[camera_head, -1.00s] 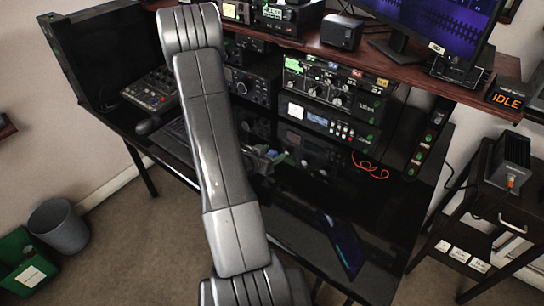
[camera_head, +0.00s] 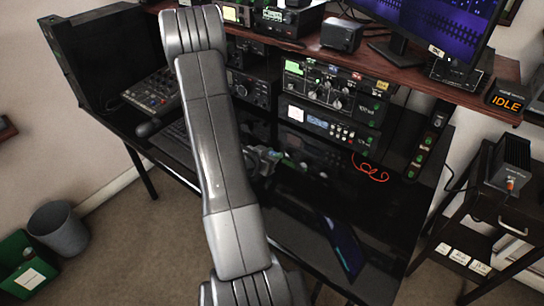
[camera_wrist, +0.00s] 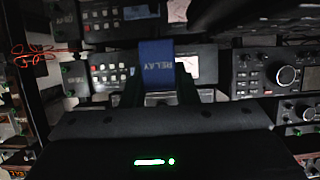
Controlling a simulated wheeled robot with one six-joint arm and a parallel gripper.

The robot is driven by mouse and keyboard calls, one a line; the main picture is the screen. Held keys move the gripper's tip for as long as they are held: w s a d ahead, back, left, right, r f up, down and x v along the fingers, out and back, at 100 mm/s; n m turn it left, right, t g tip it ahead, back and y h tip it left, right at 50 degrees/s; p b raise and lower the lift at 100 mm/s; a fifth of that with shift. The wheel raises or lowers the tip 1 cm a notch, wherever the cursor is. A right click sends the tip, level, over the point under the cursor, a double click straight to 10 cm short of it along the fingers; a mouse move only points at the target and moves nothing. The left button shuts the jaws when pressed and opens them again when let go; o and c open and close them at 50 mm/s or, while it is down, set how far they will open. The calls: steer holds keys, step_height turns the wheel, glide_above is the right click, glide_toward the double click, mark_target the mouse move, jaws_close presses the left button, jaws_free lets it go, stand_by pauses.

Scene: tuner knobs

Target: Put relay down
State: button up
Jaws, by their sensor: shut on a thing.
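The relay's lower part is hidden behind my gripper's body. In the head view my gripper (camera_head: 268,157) shows small, just right of my arm, above the black desk in front of the stacked radios. My arm covers part of it. I cannot tell there whether the relay touches the desk.
Radio units with knobs (camera_head: 330,88) stand stacked behind my gripper. A red cable (camera_head: 370,168) lies to the right on the desk. A dark tablet-like panel (camera_head: 343,248) is near the front edge. Some dark desk surface (camera_head: 290,230) looks bare.

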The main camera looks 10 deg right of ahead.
mark_target(272, 154)
step_height(272, 154, up, 9)
steer(key=shift+r+p, duration=0.2)
steer(key=shift+p, duration=0.45)
